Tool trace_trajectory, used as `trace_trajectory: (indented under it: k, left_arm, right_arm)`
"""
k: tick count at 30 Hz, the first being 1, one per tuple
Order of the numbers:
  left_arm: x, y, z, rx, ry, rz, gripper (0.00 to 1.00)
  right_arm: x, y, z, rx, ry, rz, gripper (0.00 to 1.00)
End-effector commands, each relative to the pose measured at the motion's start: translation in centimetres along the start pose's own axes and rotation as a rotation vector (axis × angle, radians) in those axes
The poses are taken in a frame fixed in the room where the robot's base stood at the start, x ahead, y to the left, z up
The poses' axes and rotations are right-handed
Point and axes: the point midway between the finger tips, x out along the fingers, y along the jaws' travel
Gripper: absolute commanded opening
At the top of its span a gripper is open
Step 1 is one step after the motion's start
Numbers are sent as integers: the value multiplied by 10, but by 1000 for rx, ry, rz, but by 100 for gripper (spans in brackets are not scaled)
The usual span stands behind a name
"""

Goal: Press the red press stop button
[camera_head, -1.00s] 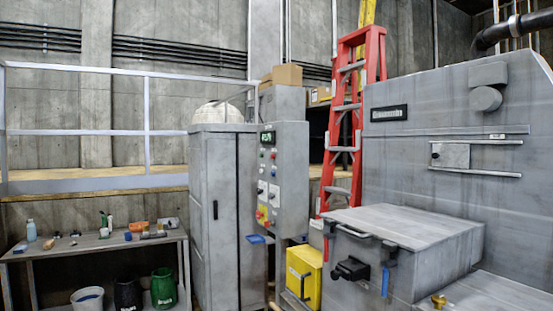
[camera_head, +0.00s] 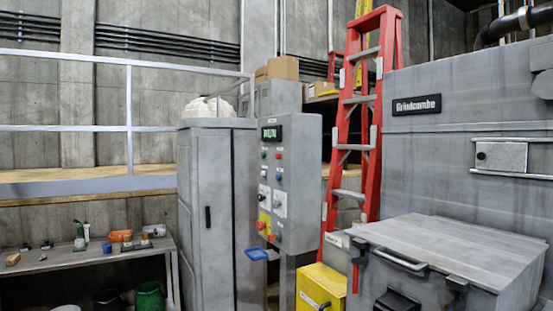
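The grey control panel (camera_head: 302,145) stands in the middle of the head view, turned partly toward me. It has a lit green display (camera_head: 270,133) near its top, reading something like "RUN". Several small coloured buttons and switches sit below it. Low on the panel, a red button (camera_head: 261,225) sits on a yellow plate, and another red knob (camera_head: 275,238) is just right of it. A smaller red button is higher up. I cannot read which one is the press stop. Neither of my grippers is in view.
A grey cabinet (camera_head: 215,215) stands left of the panel. A yellow box (camera_head: 320,287) and a red ladder (camera_head: 368,130) are right of it. The grey compactor (camera_head: 450,150) fills the right side. A bench (camera_head: 80,258) with small items is at left.

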Motion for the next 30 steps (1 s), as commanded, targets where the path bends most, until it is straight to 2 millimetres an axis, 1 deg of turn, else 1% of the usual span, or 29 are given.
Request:
trace_trajectory:
  k: [3,7,12,21,30]
  left_arm:
    - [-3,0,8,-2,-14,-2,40]
    - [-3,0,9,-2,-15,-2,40]
    - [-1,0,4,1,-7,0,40]
    - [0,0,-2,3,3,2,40]
    - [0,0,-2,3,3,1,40]
  right_arm:
    - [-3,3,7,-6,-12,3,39]
    - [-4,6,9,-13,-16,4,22]
    - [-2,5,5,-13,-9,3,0]
    - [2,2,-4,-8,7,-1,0]
    - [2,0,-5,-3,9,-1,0]
